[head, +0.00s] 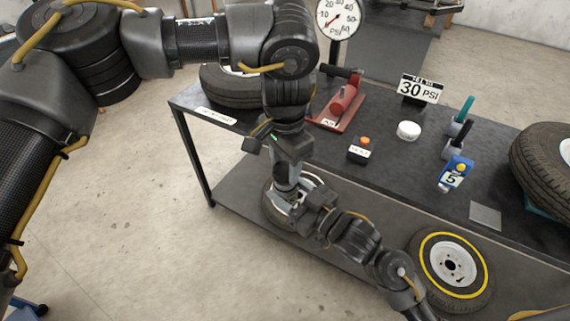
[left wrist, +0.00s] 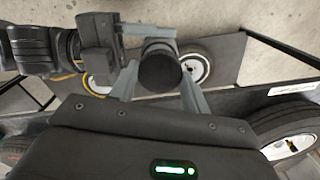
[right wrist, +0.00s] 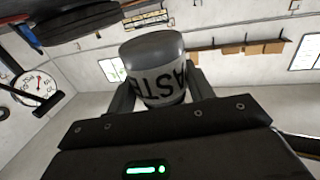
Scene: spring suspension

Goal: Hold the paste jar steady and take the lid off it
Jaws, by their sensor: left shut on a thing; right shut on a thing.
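The paste jar (right wrist: 165,92) has a pale label with dark letters and a grey end, and appears upside down in the right wrist view. My right gripper (right wrist: 162,98) is shut on its body from the side. My left gripper (left wrist: 158,88) points down from above and is shut on the black round lid (left wrist: 160,70), seen end-on between its fingers. In the head view the left gripper (head: 287,184) and right gripper (head: 305,196) meet in front of the workbench, and largely hide the jar. Whether the lid still touches the jar cannot be told.
The dark workbench (head: 385,165) holds a red tool (head: 345,98), a "30 PSI" sign (head: 420,89), a white round piece (head: 408,130) and a blue tool (head: 455,173). A tyre (head: 545,160) stands at right. A yellow-ringed wheel (head: 428,268) lies low.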

